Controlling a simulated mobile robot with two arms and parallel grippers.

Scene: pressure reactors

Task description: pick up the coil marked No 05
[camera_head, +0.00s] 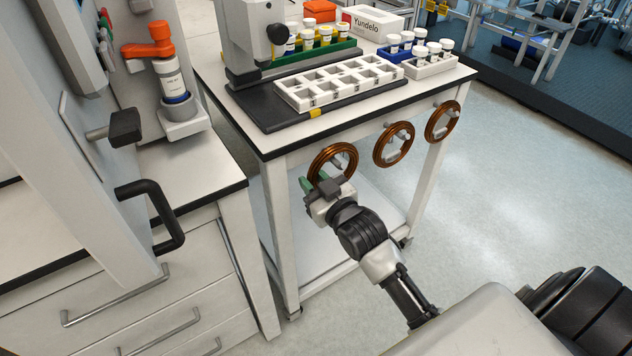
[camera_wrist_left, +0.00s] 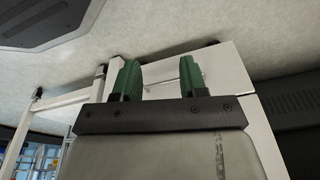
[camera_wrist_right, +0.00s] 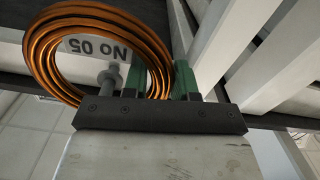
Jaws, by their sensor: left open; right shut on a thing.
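The coil marked No 05 (camera_wrist_right: 40,54) is a ring of copper-coloured wire, and its white label (camera_wrist_right: 94,47) reads upside down in the right wrist view. In the head view it is the leftmost coil (camera_head: 350,154), upright at the table's front side around a grey peg (camera_head: 340,163). My right gripper (camera_wrist_right: 160,80) is shut on the coil's rim, one green finger inside the ring and one outside. It also shows in the head view (camera_head: 318,186). My left gripper (camera_wrist_left: 158,75) is open and empty in the left wrist view, above the floor beside white frame parts.
Two more coils hang on pegs to the right, a middle one (camera_head: 380,152) and a far one (camera_head: 429,127). The white table (camera_head: 440,80) carries a vial tray (camera_head: 340,93). A cabinet with a black handle (camera_head: 160,205) stands at left. Floor at right is clear.

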